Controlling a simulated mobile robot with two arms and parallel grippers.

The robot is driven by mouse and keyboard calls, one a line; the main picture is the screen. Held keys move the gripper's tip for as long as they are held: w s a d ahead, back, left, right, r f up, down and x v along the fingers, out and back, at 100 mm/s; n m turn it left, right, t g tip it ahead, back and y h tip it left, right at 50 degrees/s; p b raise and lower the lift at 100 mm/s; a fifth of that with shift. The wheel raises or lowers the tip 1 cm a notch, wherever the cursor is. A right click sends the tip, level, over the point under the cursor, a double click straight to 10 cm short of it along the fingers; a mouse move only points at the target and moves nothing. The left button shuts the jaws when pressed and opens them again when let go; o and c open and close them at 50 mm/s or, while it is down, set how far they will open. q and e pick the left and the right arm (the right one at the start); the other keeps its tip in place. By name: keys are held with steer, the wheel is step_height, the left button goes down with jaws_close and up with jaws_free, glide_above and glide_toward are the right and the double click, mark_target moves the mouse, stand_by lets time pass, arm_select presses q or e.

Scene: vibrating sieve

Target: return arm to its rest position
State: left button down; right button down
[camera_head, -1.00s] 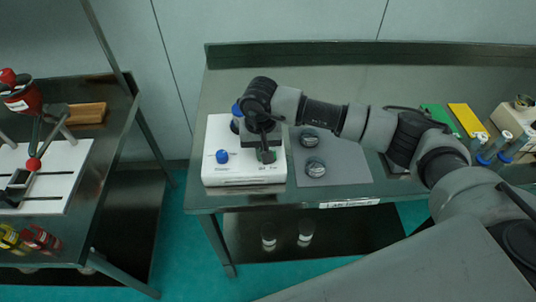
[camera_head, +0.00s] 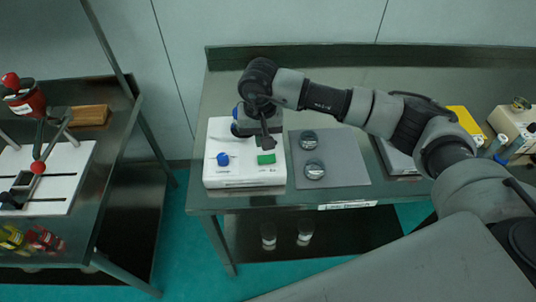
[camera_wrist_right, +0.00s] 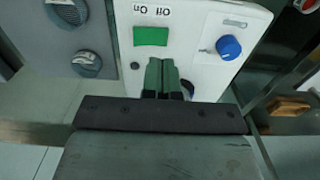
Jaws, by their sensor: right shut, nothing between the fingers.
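My right arm reaches in from the right in the head view. Its gripper (camera_head: 266,141) hangs over the white sieve control box (camera_head: 245,178). In the right wrist view the gripper fingers (camera_wrist_right: 162,80) are together, with nothing between them, just short of the green switch (camera_wrist_right: 150,36) marked Off and On. The green switch also shows in the head view (camera_head: 266,159). A blue knob (camera_head: 223,159) sits on the box to the left of the switch; it also shows in the right wrist view (camera_wrist_right: 228,47). My left gripper is not in view.
A grey mat (camera_head: 345,165) with two round metal-rimmed pieces (camera_head: 314,169) lies right of the box. A yellow block (camera_head: 465,121) and a cream device (camera_head: 513,124) stand farther right. A separate left table holds a white board (camera_head: 60,170), a wooden block (camera_head: 89,115) and small bottles.

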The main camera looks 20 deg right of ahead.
steer(key=shift+r, duration=0.6)
